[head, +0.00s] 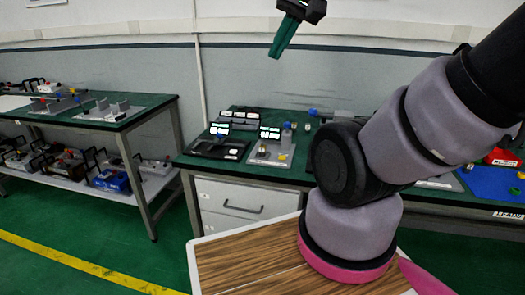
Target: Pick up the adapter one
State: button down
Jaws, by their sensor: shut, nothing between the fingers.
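My gripper (276,53) is raised high at the top of the head view, in front of the pale wall and above the green-topped workbench (237,168). Its dark green fingers point down and are shut, with nothing held. I cannot tell for sure which thing is adapter one. Small brass-yellow pieces (282,157) sit on a grey plate (258,158) on the workbench, well below my gripper and apart from it. My own arm hides the middle of the bench.
Black fixtures with lit panels (219,129) stand beside the plate. A blue mat (490,184) and a red box (502,157) are at the right. A second bench (150,101) with a loaded lower shelf is at the left. Green floor between the benches is free.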

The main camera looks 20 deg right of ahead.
aim_at(261, 149)
jog(key=i+j+z, duration=0.15)
jog(key=j+z, duration=0.6)
jog(key=j, duration=0.3)
jog(key=j+z, duration=0.4)
jog(key=j, duration=0.15)
jog(key=i, duration=0.05)
